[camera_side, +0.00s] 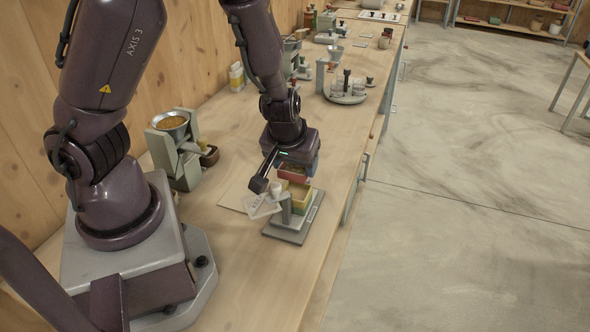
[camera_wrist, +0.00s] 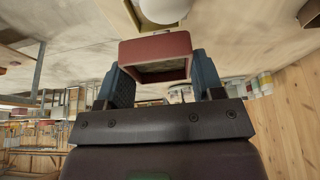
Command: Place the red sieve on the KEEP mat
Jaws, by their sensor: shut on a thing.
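The red sieve (camera_side: 297,174) is held in my gripper (camera_side: 299,166), just above a yellow and green box (camera_side: 296,193) on a grey stand. In the wrist view the red sieve (camera_wrist: 155,47) shows as a square red frame with a mesh-like middle, between the two blue fingers of my gripper (camera_wrist: 160,70). My gripper is shut on it. The side view does not show whether the sieve touches the box below. A pale mat (camera_side: 234,194) lies flat to the left of the stand. I cannot read its label, so I cannot tell whether it is the KEEP mat.
The grey stand (camera_side: 289,234) carries a small post, with a white card (camera_side: 262,207) at its left. A mill-like device with a bowl (camera_side: 171,122) stands further left. A round rack of jars (camera_side: 346,91) stands further back. The bench's right edge is close to the stand.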

